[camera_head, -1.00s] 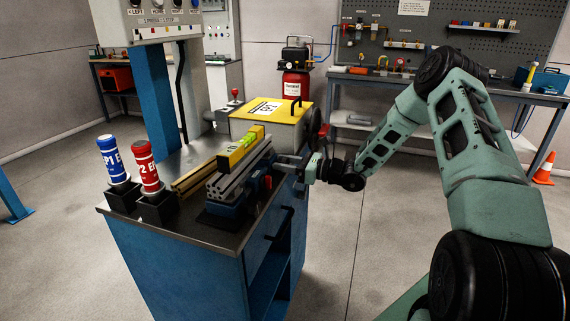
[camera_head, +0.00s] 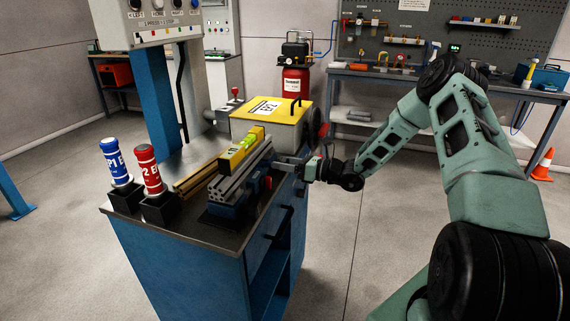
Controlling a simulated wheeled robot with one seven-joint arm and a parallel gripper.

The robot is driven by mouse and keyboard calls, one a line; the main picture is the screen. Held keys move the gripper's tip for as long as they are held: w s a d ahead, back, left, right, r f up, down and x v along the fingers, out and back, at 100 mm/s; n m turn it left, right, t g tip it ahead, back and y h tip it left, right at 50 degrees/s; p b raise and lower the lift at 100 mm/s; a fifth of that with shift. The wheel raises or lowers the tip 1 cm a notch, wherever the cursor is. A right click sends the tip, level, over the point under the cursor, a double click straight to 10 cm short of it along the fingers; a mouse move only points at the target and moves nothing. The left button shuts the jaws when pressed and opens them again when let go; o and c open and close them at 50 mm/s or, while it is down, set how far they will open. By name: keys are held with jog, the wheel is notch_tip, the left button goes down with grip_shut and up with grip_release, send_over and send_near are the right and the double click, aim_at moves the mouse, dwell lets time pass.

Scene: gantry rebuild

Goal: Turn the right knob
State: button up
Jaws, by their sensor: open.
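A control box (camera_head: 148,31) hangs on a blue post at the top left, with several round knobs along its upper part, cut by the picture's top edge. A dark round handwheel (camera_head: 313,123) with some red near it sits on the right side of a yellow-lidded box (camera_head: 270,124). A red-topped knob (camera_head: 235,92) stands behind that box on the left. I cannot tell which of these is the right knob. My gripper (camera_head: 284,162) is open, points left at the bench's right edge beside the vise, below the handwheel and far from the control box. Its fingertips are small and partly unclear.
The blue bench (camera_head: 187,270) carries a vise (camera_head: 230,210) clamping a metal profile with a yellow level (camera_head: 242,150) on top. Blue (camera_head: 116,163) and red (camera_head: 150,171) cylinders stand in black holders at its front left. Floor right of the bench is clear.

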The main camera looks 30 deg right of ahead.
jog(key=b+v, duration=0.2)
jog(key=v, duration=1.5)
jog(key=shift+s, duration=0.2)
jog(key=shift+d, duration=0.15)
